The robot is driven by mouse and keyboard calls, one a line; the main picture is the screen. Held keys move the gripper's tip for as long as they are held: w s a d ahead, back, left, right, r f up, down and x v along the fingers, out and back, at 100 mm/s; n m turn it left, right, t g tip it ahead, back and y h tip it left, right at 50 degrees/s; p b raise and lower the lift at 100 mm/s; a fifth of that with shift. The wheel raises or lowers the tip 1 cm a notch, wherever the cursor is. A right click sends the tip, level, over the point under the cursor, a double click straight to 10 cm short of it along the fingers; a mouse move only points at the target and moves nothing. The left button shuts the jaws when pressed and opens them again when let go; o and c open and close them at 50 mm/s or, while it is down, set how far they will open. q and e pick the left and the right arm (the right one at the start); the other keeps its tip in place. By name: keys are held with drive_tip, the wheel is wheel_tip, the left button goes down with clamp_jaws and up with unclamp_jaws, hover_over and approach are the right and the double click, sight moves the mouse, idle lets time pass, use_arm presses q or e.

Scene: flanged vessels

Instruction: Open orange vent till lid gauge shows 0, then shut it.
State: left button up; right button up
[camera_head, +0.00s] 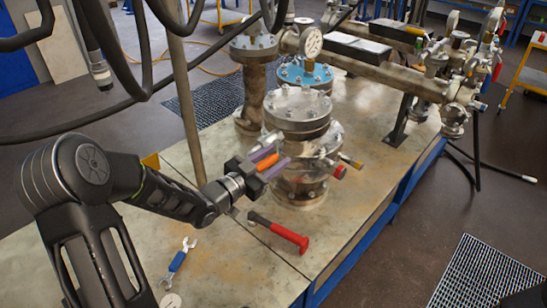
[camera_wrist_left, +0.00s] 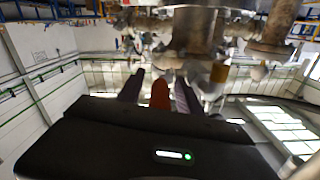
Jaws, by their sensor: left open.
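The orange vent handle (camera_head: 266,161) is on the near left side of the steel flanged vessel (camera_head: 297,112). My left gripper (camera_head: 268,160) is open, with its two purple-grey fingers on either side of the handle. In the left wrist view the orange handle (camera_wrist_left: 160,94) shows between the spread fingers (camera_wrist_left: 158,92); I cannot tell whether either finger touches it. My right gripper is not in view.
A red-handled hammer (camera_head: 279,233) lies on the bench in front of the vessel. A blue-handled wrench (camera_head: 178,261) lies near the left. Red-tipped (camera_head: 340,171) and yellow-tipped (camera_head: 351,160) fittings stick out from the vessel's right. A thin upright pole (camera_head: 186,95) stands behind my left arm.

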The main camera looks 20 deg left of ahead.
use_arm(q)
drive_tip(key=shift+c, duration=0.3)
drive_tip(key=shift+f, duration=0.1)
clamp_jaws()
drive_tip(key=shift+d, duration=0.1)
